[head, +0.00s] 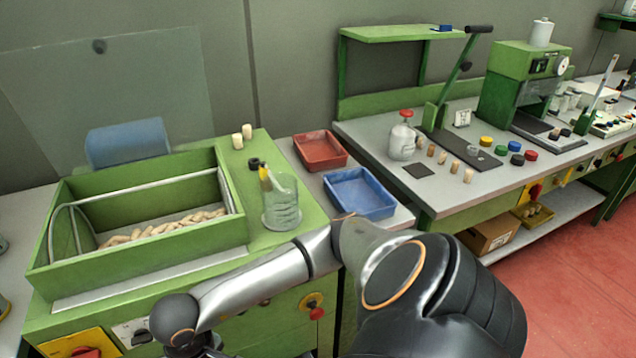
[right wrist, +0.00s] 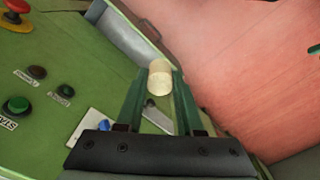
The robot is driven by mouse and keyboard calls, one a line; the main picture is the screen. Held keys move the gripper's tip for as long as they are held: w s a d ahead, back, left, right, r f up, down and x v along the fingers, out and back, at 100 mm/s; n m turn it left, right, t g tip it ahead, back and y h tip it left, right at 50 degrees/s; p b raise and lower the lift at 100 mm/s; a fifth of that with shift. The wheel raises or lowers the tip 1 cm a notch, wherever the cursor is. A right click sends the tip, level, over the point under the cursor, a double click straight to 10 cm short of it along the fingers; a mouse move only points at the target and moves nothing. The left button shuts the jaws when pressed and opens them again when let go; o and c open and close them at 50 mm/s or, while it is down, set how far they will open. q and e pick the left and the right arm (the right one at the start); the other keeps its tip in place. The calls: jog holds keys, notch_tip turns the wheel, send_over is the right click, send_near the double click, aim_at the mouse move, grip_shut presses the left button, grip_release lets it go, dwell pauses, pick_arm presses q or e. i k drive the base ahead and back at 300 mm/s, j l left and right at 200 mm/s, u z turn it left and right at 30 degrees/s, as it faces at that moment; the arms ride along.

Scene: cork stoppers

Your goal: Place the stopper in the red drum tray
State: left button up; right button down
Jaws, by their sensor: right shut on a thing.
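The pale cork stopper (right wrist: 160,83) is held between the fingertips of my right gripper (right wrist: 161,74) in the right wrist view. It is in front of the green machine's panel, with red floor beyond. The red tray (head: 321,151) lies on the grey table right of the green machine in the head view, and looks empty. In that view my right arm reaches across from the lower right to the bottom left; its gripper and the stopper are not visible. My left gripper is not in view.
A blue tray (head: 360,194) sits in front of the red one. The green bin (head: 232,200) holds several corks (head: 165,229). A glass beaker (head: 282,204) and two stoppers (head: 238,140) stand on the machine's top. Buttons (right wrist: 18,105) dot its panel.

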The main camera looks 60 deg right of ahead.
aim_at(333, 162)
jog(key=k+l, duration=0.15)
jog(key=l, duration=0.25)
jog(key=k+l+u, duration=0.1)
jog(key=l, duration=0.3)
jog(key=k+l, duration=0.15)
jog(key=l, duration=0.25)
jog(key=k+l+u, duration=0.1)
jog(key=l, duration=0.3)
jog(key=k+l, duration=0.25)
jog(key=k+l+u, duration=0.1)
jog(key=l, duration=0.4)
jog(key=k+l, duration=0.25)
jog(key=i+l+u, duration=0.05)
jog(key=l, duration=0.1)
